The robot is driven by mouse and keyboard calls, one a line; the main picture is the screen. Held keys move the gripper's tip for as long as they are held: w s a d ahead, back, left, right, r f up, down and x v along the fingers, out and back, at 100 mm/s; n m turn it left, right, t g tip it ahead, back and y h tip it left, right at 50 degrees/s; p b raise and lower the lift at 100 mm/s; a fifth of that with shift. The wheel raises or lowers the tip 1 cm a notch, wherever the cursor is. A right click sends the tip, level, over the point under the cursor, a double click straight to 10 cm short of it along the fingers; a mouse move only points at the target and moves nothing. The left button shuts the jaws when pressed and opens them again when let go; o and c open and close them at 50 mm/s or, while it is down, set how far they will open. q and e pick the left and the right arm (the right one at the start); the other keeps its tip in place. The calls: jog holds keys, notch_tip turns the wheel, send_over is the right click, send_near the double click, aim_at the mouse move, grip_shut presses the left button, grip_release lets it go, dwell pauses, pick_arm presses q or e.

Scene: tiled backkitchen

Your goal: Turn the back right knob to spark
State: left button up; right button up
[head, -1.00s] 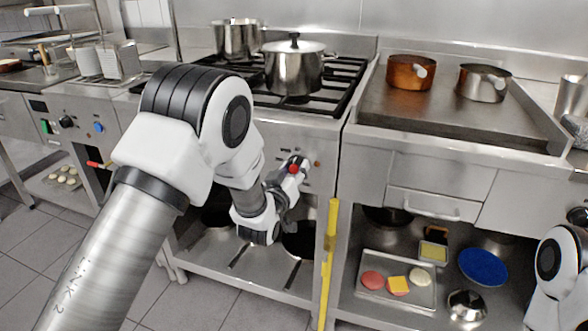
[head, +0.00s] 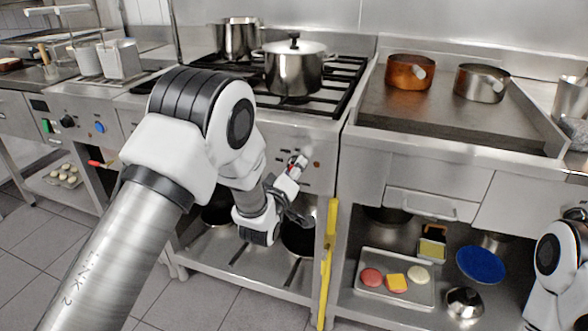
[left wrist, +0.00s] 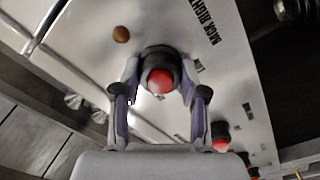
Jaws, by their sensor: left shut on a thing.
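The back right knob (left wrist: 160,81) is dark with a red centre, on the stove's steel front panel, near the printed words BACK RIGHT (left wrist: 205,22) in the left wrist view. My left gripper (left wrist: 160,72) has its two fingers on either side of this knob and is shut on it. In the head view my left gripper (head: 298,166) is at the right part of the stove panel and hides most of the knob. The knob's pointer and setting marks cannot be read. My right gripper is not in view.
An orange-brown round light (left wrist: 121,34) sits beside the knob, and another red-centred knob (left wrist: 220,137) is along the panel. A lidded pot (head: 293,70) stands on the burners above.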

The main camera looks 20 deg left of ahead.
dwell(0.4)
pick_arm(q)
jog(key=o, duration=1.1)
jog(key=shift+o, duration=0.2)
jog(key=shift+s, duration=0.1)
jog(key=s, duration=1.1)
jog(key=shift+s+a, duration=0.2)
jog(key=shift+s, duration=0.2)
